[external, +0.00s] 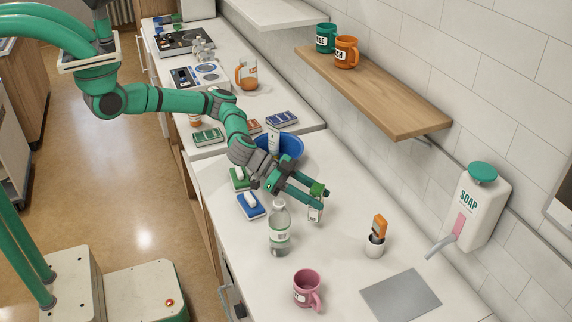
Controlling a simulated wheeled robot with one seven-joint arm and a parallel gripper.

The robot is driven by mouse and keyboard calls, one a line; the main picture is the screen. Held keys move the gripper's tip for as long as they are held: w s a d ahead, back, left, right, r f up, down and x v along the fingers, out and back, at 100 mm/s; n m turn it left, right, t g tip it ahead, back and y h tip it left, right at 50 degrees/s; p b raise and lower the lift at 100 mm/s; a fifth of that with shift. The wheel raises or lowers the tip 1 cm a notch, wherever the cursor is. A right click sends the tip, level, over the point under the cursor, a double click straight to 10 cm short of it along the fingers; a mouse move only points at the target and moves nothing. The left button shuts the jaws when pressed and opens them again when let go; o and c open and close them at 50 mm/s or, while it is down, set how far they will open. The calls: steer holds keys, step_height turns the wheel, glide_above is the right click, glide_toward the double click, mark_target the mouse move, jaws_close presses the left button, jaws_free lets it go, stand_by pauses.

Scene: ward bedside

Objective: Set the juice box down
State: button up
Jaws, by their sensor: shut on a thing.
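My gripper (317,193) is over the middle of the white counter (350,272), shut on a small pale box with green on it, which I take as the juice box (315,211). The box hangs roughly upright below the fingers, and they hide part of it. Its bottom is close to the counter; I cannot tell whether it touches.
A clear bottle (280,232) stands left of the box. Nearby are a blue bowl (291,146), a green sponge holder (239,180) and a blue one (250,207). Counter right of the box is clear.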

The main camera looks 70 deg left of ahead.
steer(key=shift+w+d+f, duration=0.2)
steer(key=shift+w+f, duration=0.05)
steer(key=shift+f, duration=1.75)
steer(key=shift+f, duration=0.2)
steer(key=o, duration=1.2)
steer(key=shift+r, duration=0.2)
steer(key=v, duration=1.2)
steer(key=shift+w, duration=0.1)
steer(key=shift+d, duration=0.1)
